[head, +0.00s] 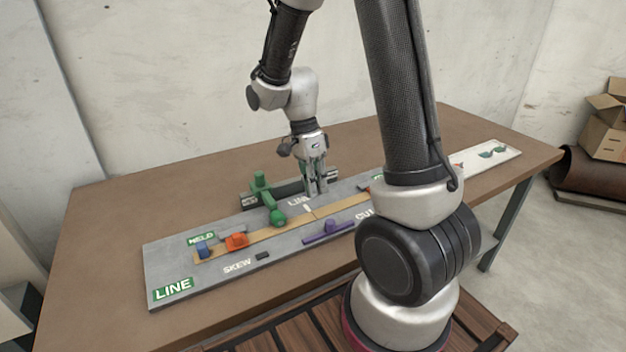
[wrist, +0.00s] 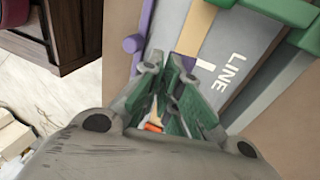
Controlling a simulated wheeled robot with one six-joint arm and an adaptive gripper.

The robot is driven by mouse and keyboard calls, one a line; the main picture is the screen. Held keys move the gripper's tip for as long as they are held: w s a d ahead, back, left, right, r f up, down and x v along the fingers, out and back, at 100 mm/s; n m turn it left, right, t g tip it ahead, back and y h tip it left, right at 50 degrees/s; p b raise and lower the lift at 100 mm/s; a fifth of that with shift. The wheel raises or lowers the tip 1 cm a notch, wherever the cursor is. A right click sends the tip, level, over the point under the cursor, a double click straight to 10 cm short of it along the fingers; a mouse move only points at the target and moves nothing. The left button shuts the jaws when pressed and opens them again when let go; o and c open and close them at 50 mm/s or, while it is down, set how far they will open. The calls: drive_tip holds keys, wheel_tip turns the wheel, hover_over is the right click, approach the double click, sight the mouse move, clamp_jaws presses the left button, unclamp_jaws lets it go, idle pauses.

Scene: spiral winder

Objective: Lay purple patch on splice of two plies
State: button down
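A green arm with a round end (head: 277,216) reaches over the plies left of my gripper. Orange (head: 237,241) and blue (head: 203,249) blocks sit at the strip's left end. A small dark block (head: 262,255) lies at the front. My arm hides the board's right part.

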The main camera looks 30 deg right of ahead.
sight(318, 221)
drive_tip(key=shift+f, duration=3.95)
drive_tip(key=c, duration=1.5)
unclamp_jaws()
